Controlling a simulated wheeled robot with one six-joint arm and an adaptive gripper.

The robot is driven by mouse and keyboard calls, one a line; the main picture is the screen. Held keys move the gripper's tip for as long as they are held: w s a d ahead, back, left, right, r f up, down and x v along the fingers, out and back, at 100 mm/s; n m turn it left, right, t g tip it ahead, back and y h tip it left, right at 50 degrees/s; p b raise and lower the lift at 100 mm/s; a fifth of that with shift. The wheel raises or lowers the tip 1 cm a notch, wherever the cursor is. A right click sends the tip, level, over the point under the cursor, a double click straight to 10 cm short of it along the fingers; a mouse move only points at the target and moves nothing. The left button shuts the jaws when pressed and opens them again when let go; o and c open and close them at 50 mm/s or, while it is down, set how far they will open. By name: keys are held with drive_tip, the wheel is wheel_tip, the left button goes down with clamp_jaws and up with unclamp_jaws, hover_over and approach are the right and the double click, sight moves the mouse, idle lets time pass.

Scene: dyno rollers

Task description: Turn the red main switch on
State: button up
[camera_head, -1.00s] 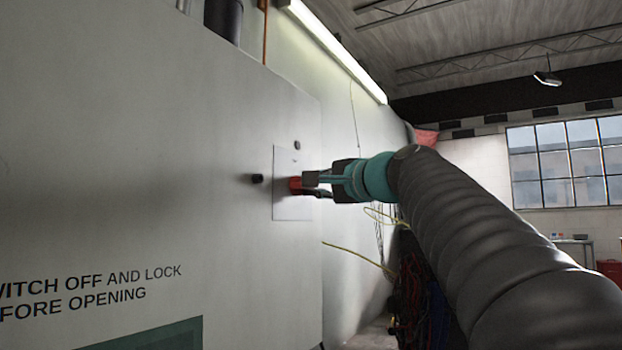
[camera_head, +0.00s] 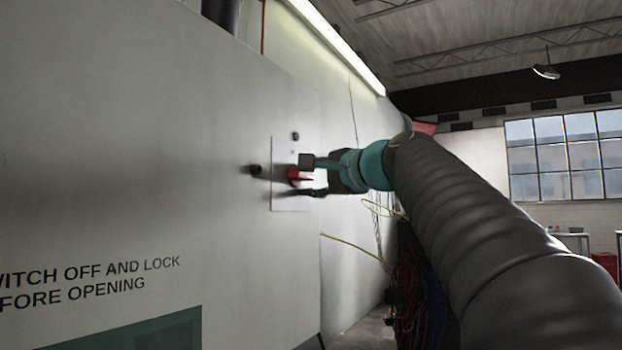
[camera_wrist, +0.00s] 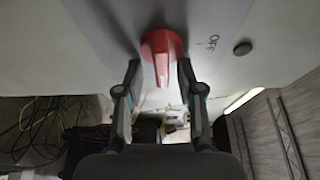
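The red main switch (camera_head: 296,175) sits on a pale plate (camera_head: 290,201) on the big grey cabinet wall. In the wrist view the red switch (camera_wrist: 162,48) has a round base and a raised handle bar; an "OFF" mark is on the plate to its right. My gripper (camera_head: 312,176) is at the switch, one finger above and one below it in the head view. In the wrist view my gripper (camera_wrist: 159,72) has its fingers spread on either side of the handle, with visible gaps. The handle's exact angle is hard to tell in the head view.
Yellow cables (camera_head: 358,250) and a tangle of wires hang to the right, below my arm. The wall left of the switch is clear.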

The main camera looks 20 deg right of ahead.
drive_tip(key=shift+s+d, duration=0.1)
drive_tip(key=shift+d, duration=0.05)
drive_tip(key=shift+s+d+r, duration=0.1)
drive_tip(key=shift+s+d, duration=0.05)
drive_tip(key=shift+s, duration=0.1)
drive_tip(key=v, duration=1.1)
drive_tip(key=shift+s, duration=0.15)
